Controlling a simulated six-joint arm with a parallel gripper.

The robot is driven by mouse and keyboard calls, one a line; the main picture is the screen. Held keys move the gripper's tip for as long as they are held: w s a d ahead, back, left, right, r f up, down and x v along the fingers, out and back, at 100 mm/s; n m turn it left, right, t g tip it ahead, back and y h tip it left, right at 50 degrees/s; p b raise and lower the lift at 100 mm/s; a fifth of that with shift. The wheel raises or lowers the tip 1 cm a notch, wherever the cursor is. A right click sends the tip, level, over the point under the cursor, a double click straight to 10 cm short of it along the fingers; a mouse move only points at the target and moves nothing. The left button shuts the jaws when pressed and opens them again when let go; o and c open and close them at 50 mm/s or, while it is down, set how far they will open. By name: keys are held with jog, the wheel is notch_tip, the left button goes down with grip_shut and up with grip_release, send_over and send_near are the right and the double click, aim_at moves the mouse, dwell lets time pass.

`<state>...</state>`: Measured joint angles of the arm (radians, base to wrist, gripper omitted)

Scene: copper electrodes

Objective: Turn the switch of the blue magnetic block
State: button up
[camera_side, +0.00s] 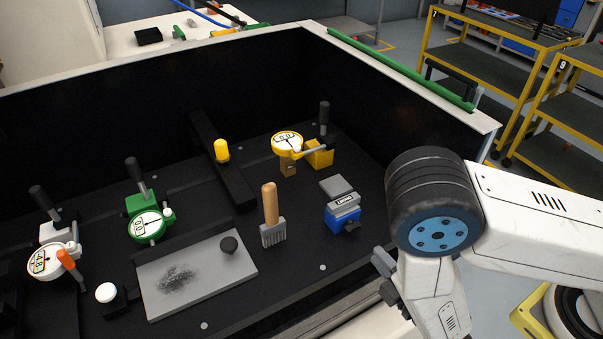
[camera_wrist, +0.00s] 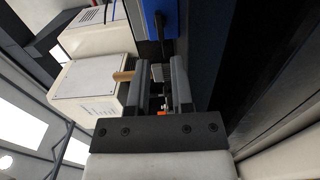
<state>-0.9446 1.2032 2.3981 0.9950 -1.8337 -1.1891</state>
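The blue magnetic block (camera_side: 341,220) stands on the black bench right of the brush, with a grey top and a small dark part on its right side, likely the switch. In the wrist view the blue block (camera_wrist: 160,18) shows at the top edge, just beyond the fingertips, with a thin dark part hanging below it. My gripper (camera_side: 384,275) is to the right of and nearer than the block, apart from it in the side view. In the wrist view my gripper (camera_wrist: 161,62) has its two fingers spread, with no held object visible between them.
The wooden-handled brush (camera_side: 271,215) stands left of the block. A yellow dial gauge (camera_side: 287,144) stands behind it. A grey plate with a black knob (camera_side: 195,275) lies further left. Dark walls with a pale rim (camera_side: 407,85) enclose the bench.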

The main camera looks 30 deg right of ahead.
aim_at(356, 231)
jog(key=shift+w, duration=3.65)
grip_shut()
